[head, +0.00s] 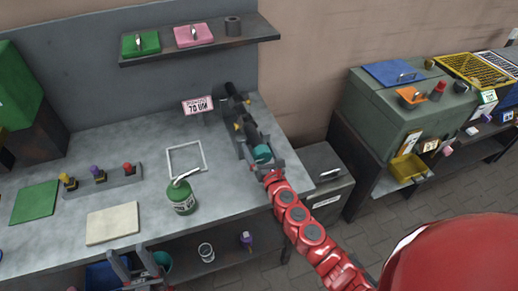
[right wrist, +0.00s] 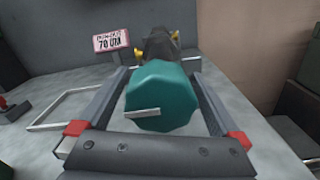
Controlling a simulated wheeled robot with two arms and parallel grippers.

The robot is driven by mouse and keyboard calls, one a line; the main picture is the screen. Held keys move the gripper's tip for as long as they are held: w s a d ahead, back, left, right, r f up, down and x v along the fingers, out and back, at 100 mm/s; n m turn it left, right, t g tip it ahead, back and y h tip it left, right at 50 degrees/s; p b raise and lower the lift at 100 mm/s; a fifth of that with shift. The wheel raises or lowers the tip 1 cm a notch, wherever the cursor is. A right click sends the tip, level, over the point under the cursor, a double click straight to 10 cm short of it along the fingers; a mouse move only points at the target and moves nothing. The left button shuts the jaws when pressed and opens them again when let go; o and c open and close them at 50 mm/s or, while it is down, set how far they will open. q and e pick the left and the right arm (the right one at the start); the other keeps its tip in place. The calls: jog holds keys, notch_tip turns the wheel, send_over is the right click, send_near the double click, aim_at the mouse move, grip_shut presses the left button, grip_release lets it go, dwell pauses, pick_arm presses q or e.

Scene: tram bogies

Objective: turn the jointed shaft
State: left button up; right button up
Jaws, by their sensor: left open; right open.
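The jointed shaft (head: 242,123) is a dark assembly with yellow parts on the grey bench. Its near end carries a faceted teal knob (head: 263,153) with a pale bar on its face. In the right wrist view the knob (right wrist: 165,95) sits between the fingers of my right gripper (right wrist: 160,88), which is open around it. Whether either finger touches the knob I cannot tell. The rear of the shaft (right wrist: 160,45) is partly hidden behind the knob. My left gripper (head: 132,262) is open and empty at the bench's front edge, away from the shaft.
A pink-lettered sign (head: 197,106) stands beside the shaft, and a white square frame (head: 186,158) lies to its left. A green can (head: 181,198) stands near the bench's front edge. A shelf (head: 200,45) hangs above. A grey cabinet (head: 323,180) is right of the bench.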

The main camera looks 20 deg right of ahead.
jog(key=shift+c, duration=0.3)
jog(key=c, duration=1.3)
jog(key=shift+o, duration=0.2)
jog(key=shift+m, duration=0.4)
jog(key=m+b, duration=0.1)
jog(key=m, duration=0.2)
jog(key=shift+b, duration=0.35)
jog(key=m+b, duration=0.1)
jog(key=m, duration=0.3)
jog(key=shift+m+b, duration=0.3)
jog(key=m+b, duration=0.1)
jog(key=m, duration=0.3)
jog(key=shift+r+m, duration=0.15)
jog(key=shift+m, duration=0.15)
jog(key=m+b, duration=0.1)
jog(key=m, duration=0.3)
jog(key=shift+m, duration=0.3)
